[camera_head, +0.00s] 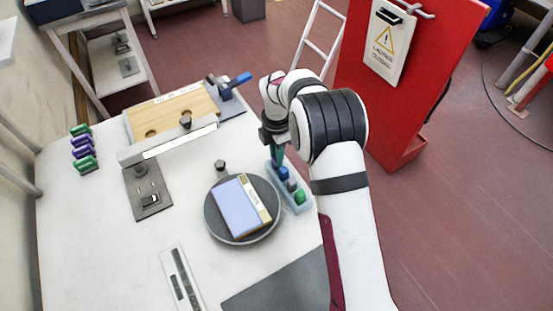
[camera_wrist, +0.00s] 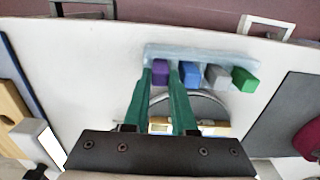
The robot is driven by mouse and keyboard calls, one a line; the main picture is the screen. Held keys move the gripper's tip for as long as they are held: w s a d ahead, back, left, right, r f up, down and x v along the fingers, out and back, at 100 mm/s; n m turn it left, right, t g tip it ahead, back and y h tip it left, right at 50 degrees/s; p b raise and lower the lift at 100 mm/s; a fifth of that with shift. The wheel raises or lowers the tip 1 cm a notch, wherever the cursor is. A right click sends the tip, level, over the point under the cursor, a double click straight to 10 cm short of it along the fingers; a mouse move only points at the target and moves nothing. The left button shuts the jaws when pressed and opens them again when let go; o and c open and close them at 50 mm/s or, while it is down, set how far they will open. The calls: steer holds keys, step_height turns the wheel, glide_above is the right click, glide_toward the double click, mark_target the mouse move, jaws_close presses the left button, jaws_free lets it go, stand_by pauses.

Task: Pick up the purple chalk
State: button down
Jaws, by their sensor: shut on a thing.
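The purple chalk (camera_wrist: 160,72) is a small block at the left end of a pale blue tray (camera_wrist: 205,52) in the wrist view. My gripper (camera_wrist: 161,70) has green fingers, one on each side of the purple chalk, shut on it. The chalk appears still at its place in the tray. A blue chalk (camera_wrist: 190,74), a grey chalk (camera_wrist: 216,77) and a green chalk (camera_wrist: 244,79) stand beside it in a row. In the head view my gripper (camera_head: 276,158) points down at the far end of the tray (camera_head: 303,208), and the purple chalk there is mostly hidden by the fingers.
A dark round turntable (camera_head: 212,222) carrying a blue and white box (camera_head: 237,205) stands just left of the tray. A wooden board (camera_head: 190,108), a clamp-like metal fixture (camera_head: 148,195) and green and purple handles (camera_head: 83,148) lie farther left. A red panel (camera_head: 400,110) stands beyond the table.

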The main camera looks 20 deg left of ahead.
step_height(320, 180, up, 4)
steer(key=shift+r, duration=0.1)
steer(key=d+r, duration=0.6)
steer(key=d, duration=0.5)
steer(key=s+a+r, duration=0.1)
steer(key=s+a, duration=0.3)
steer(key=a, duration=0.5)
steer(key=s+a+r, duration=0.1)
steer(key=s+a, duration=0.3)
steer(key=a, duration=0.5)
steer(key=shift+w+f, duration=0.2)
steer(key=shift+f, duration=2.95)
steer(key=shift+s+d+f, duration=0.25)
steer(key=shift+d+f, duration=0.1)
steer(key=shift+f, duration=0.35)
steer(key=shift+s+d, duration=0.15)
steer(key=shift+s, duration=0.05)
steer(key=shift+w+a, duration=0.5)
steer(key=shift+s+d, duration=0.25)
steer(key=shift+s+d+r, duration=0.15)
steer(key=shift+r, duration=0.45)
steer(key=shift+s+d+r, duration=0.1)
steer(key=shift+r, duration=3.45)
